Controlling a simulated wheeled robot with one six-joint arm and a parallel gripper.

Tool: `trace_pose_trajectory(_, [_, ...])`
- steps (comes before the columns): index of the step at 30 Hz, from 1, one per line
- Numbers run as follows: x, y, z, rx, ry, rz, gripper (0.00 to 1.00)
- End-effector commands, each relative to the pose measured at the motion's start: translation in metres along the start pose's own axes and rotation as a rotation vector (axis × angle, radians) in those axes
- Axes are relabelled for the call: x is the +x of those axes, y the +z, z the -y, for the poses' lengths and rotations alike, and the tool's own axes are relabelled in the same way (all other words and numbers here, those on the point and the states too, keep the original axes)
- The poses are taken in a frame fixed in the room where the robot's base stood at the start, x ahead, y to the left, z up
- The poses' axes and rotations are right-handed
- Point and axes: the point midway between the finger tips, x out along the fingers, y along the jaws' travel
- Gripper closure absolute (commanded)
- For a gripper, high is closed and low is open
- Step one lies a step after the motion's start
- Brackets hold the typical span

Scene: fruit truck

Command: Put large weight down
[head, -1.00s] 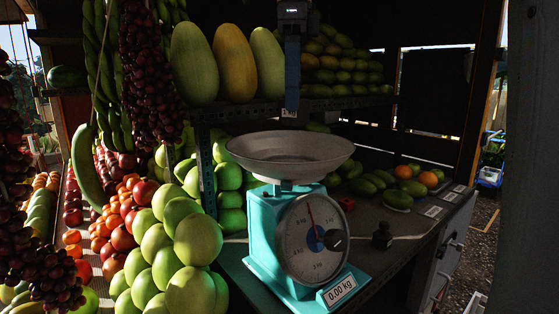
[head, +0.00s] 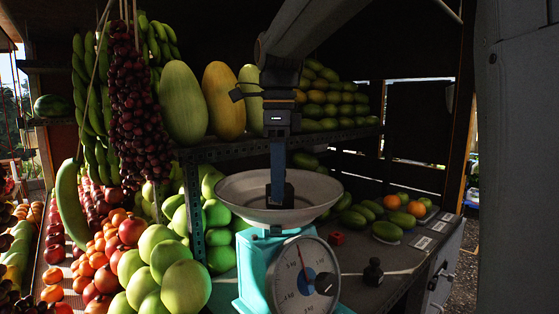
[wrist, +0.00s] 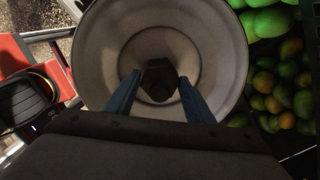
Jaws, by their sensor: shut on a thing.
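The large weight (wrist: 159,74) is a dark, faceted block seen from above in the wrist view, over the middle of the scale pan. My gripper (wrist: 160,86) is shut on it, one blue finger on each side. In the head view my gripper (head: 279,201) points straight down into the pale round pan (head: 238,198), and the weight is hard to make out there. I cannot tell whether it touches the pan's floor. The turquoise scale (head: 256,262) stands on the counter with its dial (head: 304,280) facing me; the needle points up.
A small black weight (head: 373,273) and a red object (head: 336,239) are on the counter right of the scale. Green fruit (head: 186,284) is heaped at the left. A shelf with melons (head: 183,105) stands behind my gripper. Mangoes and oranges (head: 389,202) lie at the back right.

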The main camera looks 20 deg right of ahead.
Motion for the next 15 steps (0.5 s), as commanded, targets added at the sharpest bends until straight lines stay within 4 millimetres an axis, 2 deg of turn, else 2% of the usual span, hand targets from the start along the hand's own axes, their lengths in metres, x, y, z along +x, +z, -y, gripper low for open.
trace_pose_trajectory(14, [0.0071,0.0001,0.0003,0.000,-0.003,0.001,1.00])
trace_pose_trajectory(15, [0.0084,-0.0001,0.0001,0.000,-0.001,0.001,0.48])
